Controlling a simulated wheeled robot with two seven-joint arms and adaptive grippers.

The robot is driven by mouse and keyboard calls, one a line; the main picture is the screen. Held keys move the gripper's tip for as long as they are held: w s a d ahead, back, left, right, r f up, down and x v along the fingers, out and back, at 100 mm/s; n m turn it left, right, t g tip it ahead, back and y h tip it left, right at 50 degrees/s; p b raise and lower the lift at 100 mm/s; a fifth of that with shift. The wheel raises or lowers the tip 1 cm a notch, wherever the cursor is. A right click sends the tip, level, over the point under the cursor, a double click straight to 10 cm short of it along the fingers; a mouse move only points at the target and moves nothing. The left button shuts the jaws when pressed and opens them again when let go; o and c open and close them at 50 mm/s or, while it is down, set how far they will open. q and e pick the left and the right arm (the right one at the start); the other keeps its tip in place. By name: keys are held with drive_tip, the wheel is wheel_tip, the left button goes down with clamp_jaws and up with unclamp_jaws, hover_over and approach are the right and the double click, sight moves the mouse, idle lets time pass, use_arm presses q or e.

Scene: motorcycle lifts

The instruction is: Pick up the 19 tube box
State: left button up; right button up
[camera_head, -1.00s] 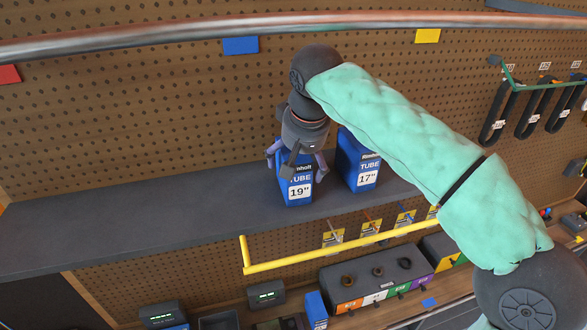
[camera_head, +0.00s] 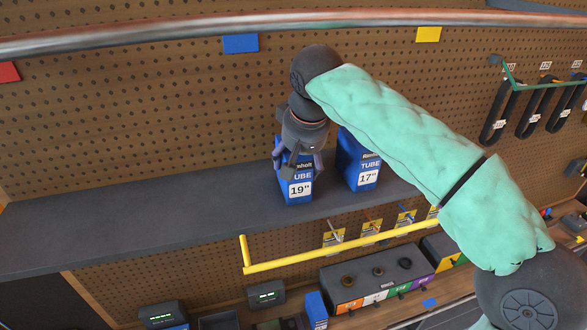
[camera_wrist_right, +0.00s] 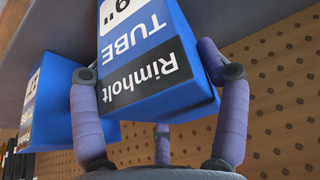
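The 19 tube box (camera_head: 299,190) is blue with a white 19" label and stands upright on the dark shelf (camera_head: 150,220). My right gripper (camera_head: 297,164) comes down over its top, with fingers on both sides of it. In the right wrist view the box (camera_wrist_right: 150,62) fills the space between the fingers (camera_wrist_right: 150,72), which look pressed against its sides, so the gripper appears shut on it. The box still rests on the shelf. Its upper part is partly hidden by the gripper in the head view. My left gripper is out of view.
A similar blue 17" tube box (camera_head: 362,165) stands close by on the right; it also shows in the wrist view (camera_wrist_right: 45,112). A pegboard (camera_head: 150,120) rises behind the shelf. A yellow rail (camera_head: 340,246) runs below its front edge. The shelf's left part is clear.

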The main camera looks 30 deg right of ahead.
drive_tip(key=shift+f, duration=0.1)
drive_tip(key=shift+c, duration=0.9)
